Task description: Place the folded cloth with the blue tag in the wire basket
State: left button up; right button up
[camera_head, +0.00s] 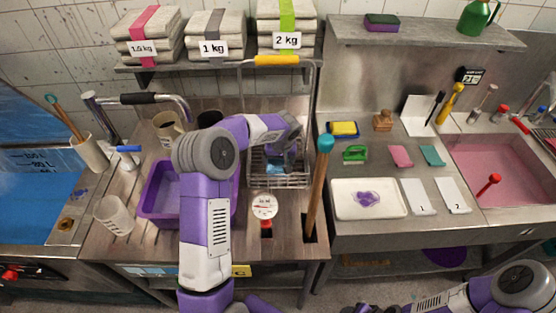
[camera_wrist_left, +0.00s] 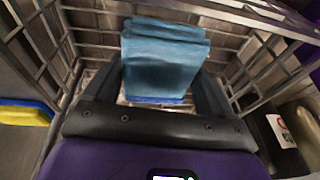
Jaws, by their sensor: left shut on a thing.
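The folded cloth (camera_wrist_left: 163,60) is teal and stacked in layers, with a bright blue strip (camera_wrist_left: 155,100) along its near edge. My left gripper (camera_head: 280,160) is shut on it, one dark finger on each side. The wire basket (camera_head: 280,182) stands under and around the gripper on the left counter. Its bars show on both sides of the cloth in the left wrist view (camera_wrist_left: 255,75). The cloth is inside the bars; whether it touches the basket floor is unclear.
A purple tub (camera_head: 155,190) stands left of the basket, a dial gauge (camera_head: 264,207) in front. A blue-topped wooden rod (camera_head: 319,180) stands close right. A yellow-handled metal frame (camera_head: 277,61) rises behind. A yellow and blue sponge (camera_head: 343,129) lies to the right.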

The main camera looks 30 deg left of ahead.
pick_arm(q)
jog(key=o, duration=1)
jog(key=shift+f, duration=0.15)
jog(key=shift+o, duration=0.2)
jog(key=shift+r, duration=0.25)
jog(key=p+v, duration=0.1)
jog(key=v, duration=1)
jog(key=shift+r, duration=0.4)
jog(key=shift+s, duration=0.1)
